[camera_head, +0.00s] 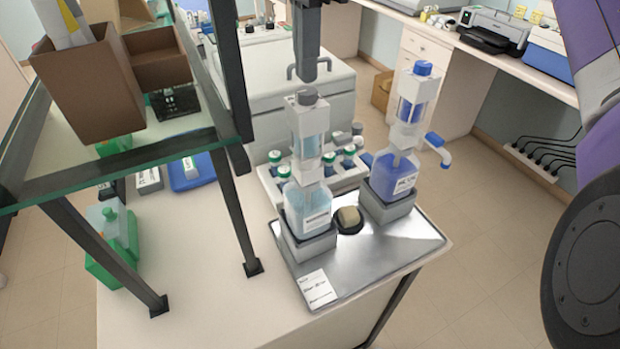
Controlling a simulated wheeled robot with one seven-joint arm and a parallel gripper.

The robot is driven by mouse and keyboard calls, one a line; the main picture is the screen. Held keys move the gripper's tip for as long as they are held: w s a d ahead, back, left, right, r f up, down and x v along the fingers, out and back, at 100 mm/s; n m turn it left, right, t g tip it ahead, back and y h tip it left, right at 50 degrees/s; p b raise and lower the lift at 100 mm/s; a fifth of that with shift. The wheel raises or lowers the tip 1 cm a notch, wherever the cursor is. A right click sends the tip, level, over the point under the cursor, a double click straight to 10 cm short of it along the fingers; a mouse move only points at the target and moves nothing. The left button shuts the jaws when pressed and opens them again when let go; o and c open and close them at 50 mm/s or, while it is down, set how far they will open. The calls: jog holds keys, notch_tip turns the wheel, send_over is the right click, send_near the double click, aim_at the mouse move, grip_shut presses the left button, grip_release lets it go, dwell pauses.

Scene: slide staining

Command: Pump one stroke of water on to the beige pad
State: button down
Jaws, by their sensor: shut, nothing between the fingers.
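The beige pad (348,217) sits in a small black round dish on a metal tray (410,240), between two pump bottles. The bottle with clear, pale contents (308,208) stands upright in a grey holder at the left of the tray, with a grey cap (307,97) on its pump head. The blue bottle (393,176) stands upright in another grey holder behind the pad to the right. Its blue spout points right. My gripper (309,78) is shut and empty, pointing down just above the grey cap. I cannot tell whether it touches the cap.
A card (318,288) lies at the tray's front left. A rack of green-capped bottles (275,156) stands behind the tray. A glass shelf (130,150) on dark posts, holding a brown box (90,85), blocks the left side. The white bench is clear in front.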

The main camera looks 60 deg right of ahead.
jog(key=shift+f, duration=0.15)
jog(key=shift+f+b, duration=1.15)
jog(key=shift+f, duration=0.1)
dwell(0.9)
jog(key=shift+r+p, duration=0.65)
jog(key=shift+r, duration=0.7)
jog(key=shift+r+p, duration=1.65)
jog(key=shift+r, duration=0.9)
